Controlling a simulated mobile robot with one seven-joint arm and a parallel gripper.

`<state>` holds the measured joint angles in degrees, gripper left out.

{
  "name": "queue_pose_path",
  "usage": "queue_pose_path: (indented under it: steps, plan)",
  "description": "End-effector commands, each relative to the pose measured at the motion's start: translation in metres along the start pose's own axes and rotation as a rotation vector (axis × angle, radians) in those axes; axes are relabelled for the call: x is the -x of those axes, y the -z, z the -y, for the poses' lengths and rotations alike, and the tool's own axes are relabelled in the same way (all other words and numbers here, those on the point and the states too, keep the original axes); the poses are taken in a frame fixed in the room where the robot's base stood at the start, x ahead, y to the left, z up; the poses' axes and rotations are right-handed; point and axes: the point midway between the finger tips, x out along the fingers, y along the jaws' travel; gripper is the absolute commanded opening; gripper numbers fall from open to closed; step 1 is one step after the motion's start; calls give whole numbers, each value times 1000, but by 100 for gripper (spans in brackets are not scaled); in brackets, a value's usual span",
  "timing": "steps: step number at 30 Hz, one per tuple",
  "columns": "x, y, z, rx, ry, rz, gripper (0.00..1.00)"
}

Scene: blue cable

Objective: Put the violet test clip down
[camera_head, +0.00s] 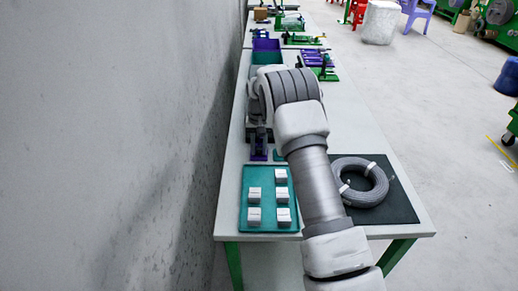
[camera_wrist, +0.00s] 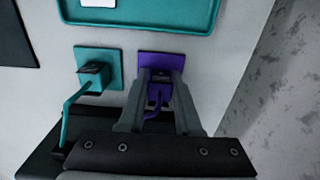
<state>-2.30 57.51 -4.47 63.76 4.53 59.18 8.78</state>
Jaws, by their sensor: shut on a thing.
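The violet test clip (camera_wrist: 158,90) is between the fingers of my gripper (camera_wrist: 161,77) in the wrist view, with a violet curved lead running back from it. My gripper is shut on it. A violet square plate (camera_wrist: 160,57) lies just beyond and around the fingertips. I cannot tell whether the clip touches the plate. In the head view a violet piece (camera_head: 259,147) shows left of my arm, near the table's left side. My arm covers much of that area, and the fingertips are not clear there.
A teal clip (camera_wrist: 92,77) with a teal lead stands on a teal plate, left of the violet one. A teal tray (camera_head: 268,212) holds several white blocks. A grey cable coil (camera_head: 364,190) lies on a dark mat (camera_head: 398,205). A wall is close to the table's left edge.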

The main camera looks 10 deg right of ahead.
Motion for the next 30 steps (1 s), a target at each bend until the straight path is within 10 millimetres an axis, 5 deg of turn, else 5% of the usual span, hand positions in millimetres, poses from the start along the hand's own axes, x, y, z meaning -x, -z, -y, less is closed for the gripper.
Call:
queue_pose_path:
  steps: [1,2,6,25,30]
  plan:
    - [-10,-3,-1,0,-1,10,0]
    - [-10,-3,-1,0,-2,10,38]
    - [-12,-4,-1,0,-3,12,63]
    - [-13,-3,-8,-4,-11,13,63]
    - [1,-3,-8,-6,-12,12,63]
